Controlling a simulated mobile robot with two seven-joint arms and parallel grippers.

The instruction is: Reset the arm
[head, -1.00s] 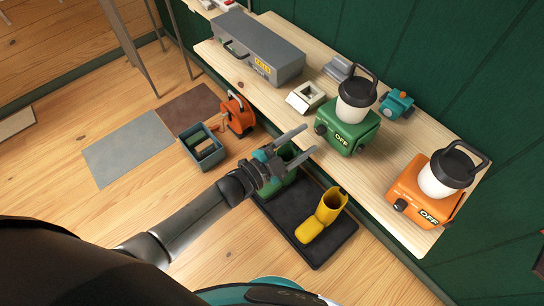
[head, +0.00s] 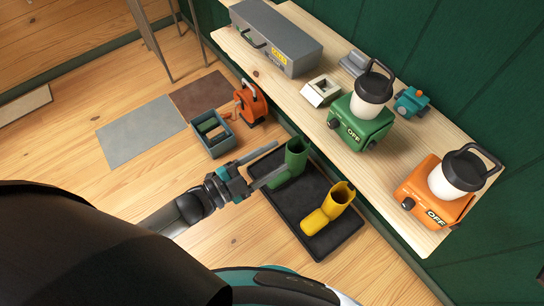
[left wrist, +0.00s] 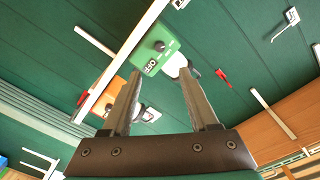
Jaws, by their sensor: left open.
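My left gripper (head: 268,164) is open and empty in the head view. My right gripper is in neither view.
A wooden shelf (head: 290,108) holds a grey toolbox (head: 285,40), a green lantern (head: 360,125) and an orange lantern (head: 432,190). A black tray (head: 290,208) below carries the green boot and a yellow boot (head: 328,208).

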